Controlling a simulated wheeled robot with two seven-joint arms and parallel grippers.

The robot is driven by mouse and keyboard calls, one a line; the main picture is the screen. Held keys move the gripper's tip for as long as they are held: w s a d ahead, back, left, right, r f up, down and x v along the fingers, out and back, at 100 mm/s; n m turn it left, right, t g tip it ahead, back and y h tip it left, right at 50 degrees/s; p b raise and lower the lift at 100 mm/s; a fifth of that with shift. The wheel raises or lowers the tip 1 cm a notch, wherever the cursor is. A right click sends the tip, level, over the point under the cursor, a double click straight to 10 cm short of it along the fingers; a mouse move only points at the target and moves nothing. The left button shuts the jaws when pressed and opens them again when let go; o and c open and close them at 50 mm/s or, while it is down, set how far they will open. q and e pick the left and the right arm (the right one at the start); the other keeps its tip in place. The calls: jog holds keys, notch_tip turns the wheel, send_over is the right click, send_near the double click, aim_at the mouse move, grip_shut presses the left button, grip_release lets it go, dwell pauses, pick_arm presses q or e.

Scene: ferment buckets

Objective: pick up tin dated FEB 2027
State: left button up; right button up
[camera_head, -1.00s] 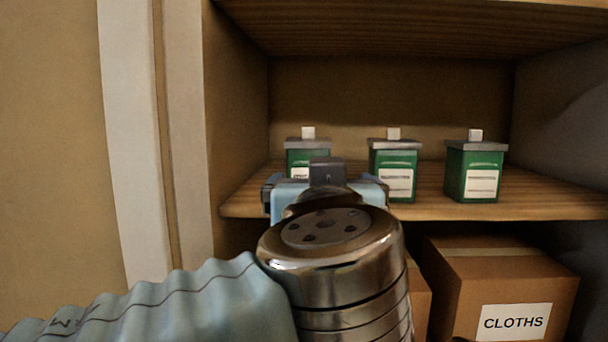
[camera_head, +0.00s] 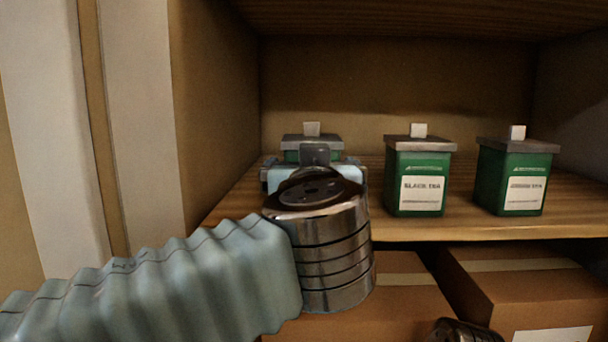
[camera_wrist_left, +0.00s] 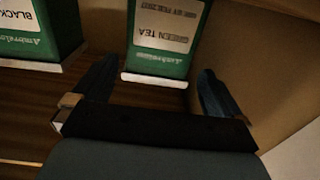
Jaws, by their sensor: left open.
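A green tin (camera_head: 312,140) with a grey lid and pale knob stands at the left of the shelf, mostly hidden behind my left gripper (camera_head: 315,172) in the head view. In the left wrist view this tin (camera_wrist_left: 160,62) appears upside down. Its white label reads GREEN TEA, with a blurred date line that seems to end in FEB 2027. My left gripper (camera_wrist_left: 160,78) is open, with one finger toward each side of the tin; I see no contact.
A BLACK TEA tin (camera_head: 420,175) stands right of it, also at the wrist view's left (camera_wrist_left: 35,35). Another green tin (camera_head: 515,178) is farther right. The cabinet's left wall (camera_head: 215,110) is close. Cardboard boxes (camera_head: 525,285) sit below the shelf (camera_head: 400,230).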

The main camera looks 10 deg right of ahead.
pick_arm(q)
jog(key=w, duration=0.3)
jog(key=shift+w+d, duration=0.2)
jog(key=shift+d, duration=0.1)
jog(key=w+p, duration=0.1)
jog(key=w, duration=0.1)
jog(key=w+d+p, duration=0.1)
jog(key=w, duration=0.2)
jog(key=shift+r+p, duration=0.1)
jog(key=shift+p, duration=0.3)
jog(key=shift+w, duration=0.1)
jog(key=c, duration=0.8)
